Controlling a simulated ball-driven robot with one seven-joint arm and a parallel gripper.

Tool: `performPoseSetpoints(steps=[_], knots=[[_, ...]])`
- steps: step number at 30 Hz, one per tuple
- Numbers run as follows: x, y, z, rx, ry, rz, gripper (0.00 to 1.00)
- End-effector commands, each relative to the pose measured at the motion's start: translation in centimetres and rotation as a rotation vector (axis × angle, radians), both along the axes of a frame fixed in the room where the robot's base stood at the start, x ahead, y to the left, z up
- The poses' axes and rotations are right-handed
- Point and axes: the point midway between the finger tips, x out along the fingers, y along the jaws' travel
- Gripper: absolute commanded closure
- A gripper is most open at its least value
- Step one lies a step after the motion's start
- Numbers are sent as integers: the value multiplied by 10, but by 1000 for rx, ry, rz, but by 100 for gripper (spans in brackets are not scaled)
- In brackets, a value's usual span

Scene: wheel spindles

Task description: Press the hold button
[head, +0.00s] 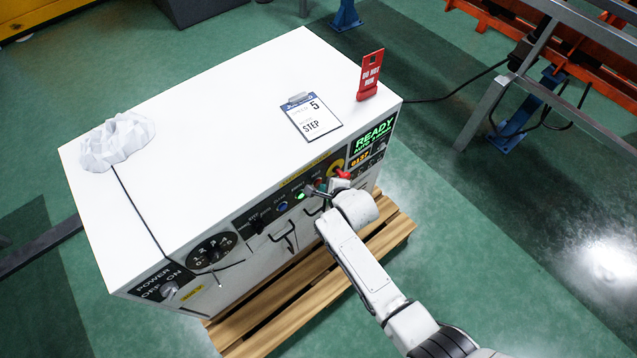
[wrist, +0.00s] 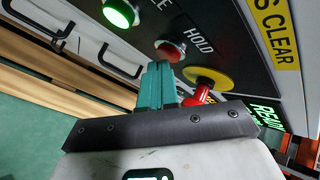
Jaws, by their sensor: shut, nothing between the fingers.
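The hold button is a round red button (wrist: 170,50) beside the HOLD label (wrist: 198,38) in the wrist view, on the dark control strip. My gripper's teal fingers (wrist: 159,72) are shut and empty. Their tips stand right at the red button and overlap its lower edge in the picture; I cannot tell whether they touch it. In the head view my gripper (head: 322,190) is at the front panel, and it and the wrist largely cover the button.
A lit green button (wrist: 118,13) and a yellow disc with a red handle (wrist: 207,79) flank the red button. The white cabinet (head: 215,120) has black wire handles (head: 283,237) below the strip. A red tag (head: 370,75) and a clipboard (head: 311,117) are on top.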

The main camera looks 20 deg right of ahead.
Motion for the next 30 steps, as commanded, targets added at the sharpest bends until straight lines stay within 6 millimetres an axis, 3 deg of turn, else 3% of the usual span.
performPoseSetpoints(steps=[17, 30], knots=[[2, 1, 1, 0, -1, 0, 100], [-12, -4, 1, 0, -1, 0, 100]])
